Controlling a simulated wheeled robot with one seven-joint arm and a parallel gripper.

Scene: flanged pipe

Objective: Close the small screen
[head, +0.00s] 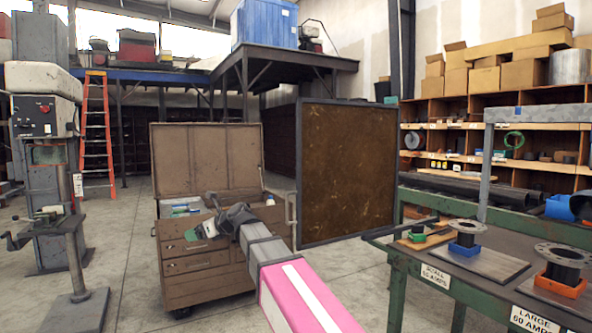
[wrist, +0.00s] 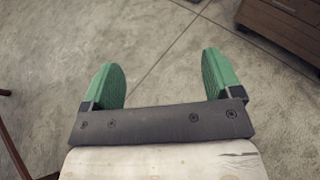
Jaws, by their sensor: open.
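A dark brown framed panel (head: 346,172), which looks like the small screen, stands upright in the head view, right of centre. It has a grey metal frame and a pale handle (head: 292,214) on its left edge. The panel stands out beside the green workbench. My gripper (head: 203,230) is to the left of the panel and handle, in front of the brown tool chest, apart from the handle. In the wrist view my gripper (wrist: 160,70) is open, with two green fingers and only concrete floor between them. The screen does not show clearly in the wrist view.
A brown tool chest (head: 207,272) with an open lid stands behind my arm. The green workbench (head: 420,270) at right holds flanged pipes, including a small one (head: 466,235) and a large one (head: 563,265). A drill press stands at left. Floor between is clear.

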